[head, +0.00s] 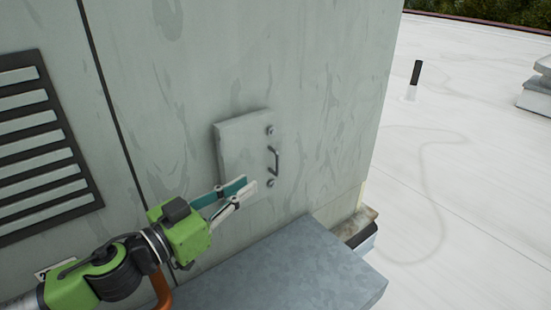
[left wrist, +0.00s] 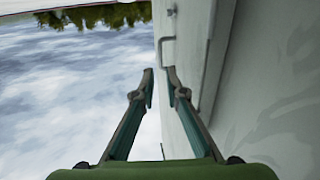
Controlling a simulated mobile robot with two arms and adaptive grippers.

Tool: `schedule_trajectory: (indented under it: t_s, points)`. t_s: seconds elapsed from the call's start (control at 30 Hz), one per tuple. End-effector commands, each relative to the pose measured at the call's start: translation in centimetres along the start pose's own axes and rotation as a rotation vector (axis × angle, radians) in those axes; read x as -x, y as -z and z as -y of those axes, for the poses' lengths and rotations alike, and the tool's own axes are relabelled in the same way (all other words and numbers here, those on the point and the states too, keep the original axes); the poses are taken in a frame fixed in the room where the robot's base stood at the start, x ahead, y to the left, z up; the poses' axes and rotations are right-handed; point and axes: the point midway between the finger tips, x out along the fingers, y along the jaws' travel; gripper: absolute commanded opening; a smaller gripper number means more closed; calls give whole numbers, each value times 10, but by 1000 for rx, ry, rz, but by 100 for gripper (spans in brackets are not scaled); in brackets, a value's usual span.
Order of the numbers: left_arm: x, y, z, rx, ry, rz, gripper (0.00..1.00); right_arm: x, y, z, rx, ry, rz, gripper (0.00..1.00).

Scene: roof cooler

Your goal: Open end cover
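The end cover (head: 241,148) is a pale grey square panel, lying flat against the cooler wall. It has a dark bar handle (head: 276,162) near its right edge, with a round fastener above and below the handle. My left gripper (head: 248,184) is in front of the lower part of the cover, left of the handle in the head view. Its fingers are apart with nothing between them. In the left wrist view the handle (left wrist: 163,53) shows just beyond the fingertips (left wrist: 160,78); I cannot tell whether they touch. My right gripper is out of view.
A louvred vent (head: 45,145) is on the wall at left. A grey metal ledge (head: 285,272) lies below the cover. The white roof (head: 460,160) is open at right, with a short dark-topped pipe (head: 415,78).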

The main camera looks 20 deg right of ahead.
Motion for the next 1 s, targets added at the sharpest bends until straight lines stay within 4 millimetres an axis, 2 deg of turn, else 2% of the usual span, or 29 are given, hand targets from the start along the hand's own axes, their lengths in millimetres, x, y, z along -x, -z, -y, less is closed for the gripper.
schedule_trajectory:
  t_s: [0.03, 0.3, 0.5, 0.7, 0.97, 1.0]
  points:
    - [-12, 4, -1, 0, -2, -1, 12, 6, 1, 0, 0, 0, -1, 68]
    - [-70, 3, -1, 0, -2, 0, 12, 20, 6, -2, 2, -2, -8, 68]
    - [-98, 2, -1, 0, -1, 0, 12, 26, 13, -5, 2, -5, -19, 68]
    - [-110, 0, 0, 0, -1, 1, 12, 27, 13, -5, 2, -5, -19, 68]
    - [-110, 0, 0, 0, 0, 1, 12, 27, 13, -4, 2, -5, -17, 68]
    - [-110, 0, 0, 0, 0, 1, 2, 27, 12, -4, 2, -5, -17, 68]
